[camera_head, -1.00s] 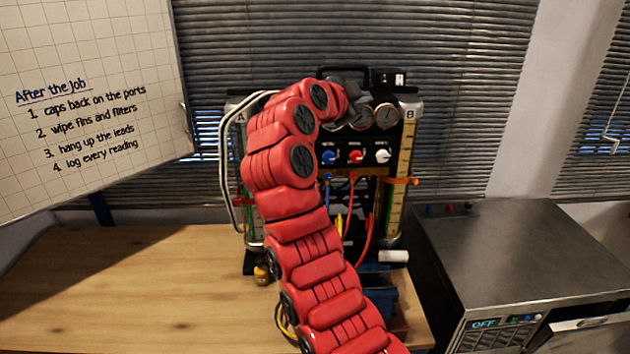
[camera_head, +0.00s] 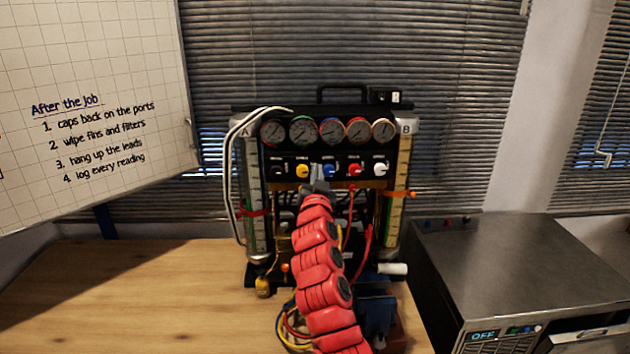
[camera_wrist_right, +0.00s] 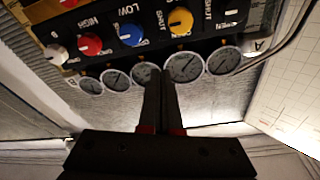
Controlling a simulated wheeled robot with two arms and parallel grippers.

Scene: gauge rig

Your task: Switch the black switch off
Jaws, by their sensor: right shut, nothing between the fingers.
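The gauge rig (camera_head: 330,150) stands at the back of the bench. Its panel carries a row of knobs below round gauges. The black knob (camera_head: 277,170) is at the left end, dark with a light mark; its exact setting is too small to read. In the upside-down right wrist view, the black knob (camera_wrist_right: 232,14) is partly cut off at the top right. My right gripper (camera_head: 317,170) is shut and empty, in front of the panel between the yellow knob (camera_head: 302,171) and the blue knob (camera_head: 328,171), right of the black one. My left gripper is not in view.
The red knob (camera_head: 354,170) and white knob (camera_head: 380,168) sit farther right. A small black box (camera_head: 385,97) is on top of the rig. Hoses and leads hang below the panel. A metal machine (camera_head: 515,270) stands right. The bench (camera_head: 130,290) is clear at left.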

